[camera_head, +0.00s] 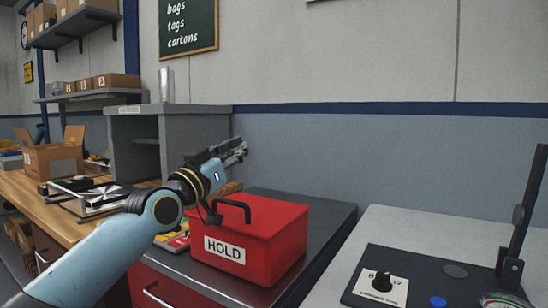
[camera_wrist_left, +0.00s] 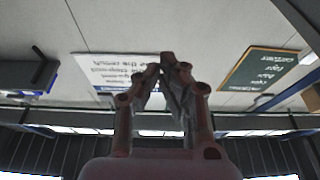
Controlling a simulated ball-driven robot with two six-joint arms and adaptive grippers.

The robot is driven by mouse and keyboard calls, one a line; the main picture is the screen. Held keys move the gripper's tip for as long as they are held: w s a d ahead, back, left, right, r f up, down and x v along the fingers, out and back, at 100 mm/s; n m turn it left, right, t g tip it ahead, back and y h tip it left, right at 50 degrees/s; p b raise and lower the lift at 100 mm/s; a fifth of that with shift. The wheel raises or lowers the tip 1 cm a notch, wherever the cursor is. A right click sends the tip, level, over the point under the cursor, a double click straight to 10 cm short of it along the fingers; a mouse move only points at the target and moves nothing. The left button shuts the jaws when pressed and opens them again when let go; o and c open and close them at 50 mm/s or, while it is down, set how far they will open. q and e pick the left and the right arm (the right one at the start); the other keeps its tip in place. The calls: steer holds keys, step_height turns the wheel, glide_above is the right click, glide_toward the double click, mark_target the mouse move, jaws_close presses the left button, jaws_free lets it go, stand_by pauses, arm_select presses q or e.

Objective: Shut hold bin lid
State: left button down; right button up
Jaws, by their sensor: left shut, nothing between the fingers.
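The red hold bin (camera_head: 275,255) stands on a dark counter, with a white HOLD label on its front. Its red lid (camera_head: 275,217) lies flat over the top and looks closed, with a black handle (camera_head: 234,205) on it. My left gripper (camera_head: 240,150) is shut and empty, above and behind the bin's left part, apart from the lid. My left forearm hides part of the bin's left side. In the left wrist view the fingertips (camera_wrist_left: 166,62) meet, with only wall and ceiling beyond. My right gripper is not in view.
A grey open cabinet (camera_head: 165,135) stands behind my left arm. A wooden bench (camera_head: 85,225) with a cardboard box (camera_head: 52,157) is at left. At right, a pale table (camera_head: 400,225) holds a black panel with a knob (camera_head: 383,281) and an upright black post (camera_head: 526,205).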

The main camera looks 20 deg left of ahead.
mark_target(224, 222)
arm_select(q)
steer(key=shift+t, duration=0.9)
steer(key=f+b, duration=0.1)
steer(key=b, duration=0.1)
steer(key=s+f+b, duration=0.1)
steer(key=b, duration=0.1)
steer(key=s+f+b, duration=0.1)
steer(key=f, duration=0.1)
steer(key=shift+a+b, duration=0.1)
steer(key=shift+b, duration=0.3)
steer(key=f+b, duration=0.1)
steer(key=b, duration=0.1)
steer(key=s+t+b, duration=0.1)
steer(key=b, duration=0.1)
steer(key=shift+s+a+f+t, duration=0.15)
steer(key=shift+s+f+t, duration=0.15)
steer(key=shift+f, duration=0.1)
steer(key=shift+s+f, duration=0.1)
steer(key=shift+f, duration=0.05)
steer(key=shift+s+f, duration=0.2)
steer(key=shift+s, duration=0.15)
steer(key=shift+s+f, duration=0.15)
steer(key=shift+f, duration=0.2)
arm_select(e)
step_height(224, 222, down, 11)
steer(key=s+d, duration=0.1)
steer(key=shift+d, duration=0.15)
